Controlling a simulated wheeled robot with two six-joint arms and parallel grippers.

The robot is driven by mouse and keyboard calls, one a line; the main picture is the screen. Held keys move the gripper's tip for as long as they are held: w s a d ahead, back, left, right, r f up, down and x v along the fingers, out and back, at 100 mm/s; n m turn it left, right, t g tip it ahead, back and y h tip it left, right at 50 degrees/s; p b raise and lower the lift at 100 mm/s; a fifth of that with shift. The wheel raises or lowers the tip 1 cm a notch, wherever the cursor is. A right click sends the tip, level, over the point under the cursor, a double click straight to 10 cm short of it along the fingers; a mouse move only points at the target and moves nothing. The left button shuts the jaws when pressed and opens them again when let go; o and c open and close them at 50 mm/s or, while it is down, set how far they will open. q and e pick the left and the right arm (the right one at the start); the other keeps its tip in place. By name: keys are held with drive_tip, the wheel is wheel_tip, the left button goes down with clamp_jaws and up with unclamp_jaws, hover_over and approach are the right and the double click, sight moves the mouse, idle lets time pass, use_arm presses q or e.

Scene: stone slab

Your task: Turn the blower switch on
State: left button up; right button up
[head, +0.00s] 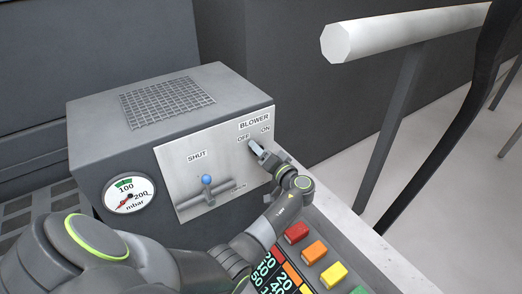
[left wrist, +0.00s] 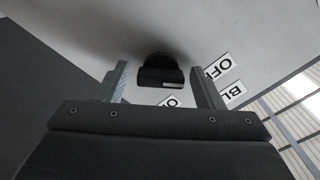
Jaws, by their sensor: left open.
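The blower switch is a black knob (left wrist: 160,74) with a small white mark, on the grey front panel. It shows in the left wrist view between my two fingers, with a gap on each side. In the head view my left gripper (head: 257,149) is at the panel just below the BLOWER, OFF and ON labels (head: 255,123) and largely hides the knob. My left gripper (left wrist: 162,88) is open, one finger on either side of the knob. I cannot tell which label the knob points to. My right gripper is in neither view.
A blue-tipped lever (head: 207,180) under a SHUT label sits left on the same panel. A round pressure gauge (head: 129,194) is further left. Coloured buttons (head: 314,252) lie below my left arm. A thick white bar (head: 400,30) crosses the upper right.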

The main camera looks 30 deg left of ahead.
use_arm(q)
drive_tip(key=c, duration=1)
drive_tip(key=shift+m, duration=0.9)
drive_tip(key=m, duration=0.2)
drive_tip(key=shift+f+m, duration=0.1)
drive_tip(key=shift+m, duration=0.2)
drive_tip(key=m, duration=0.2)
drive_tip(key=shift+m, duration=0.3)
drive_tip(key=m, duration=0.2)
drive_tip(key=shift+m, duration=0.4)
drive_tip(key=m+p, duration=0.1)
drive_tip(key=m, duration=0.2)
drive_tip(key=m+p, duration=0.1)
drive_tip(key=m, duration=0.1)
drive_tip(key=shift+f+m+p, duration=0.2)
drive_tip(key=shift+m+p, duration=0.1)
drive_tip(key=shift+m, duration=0.4)
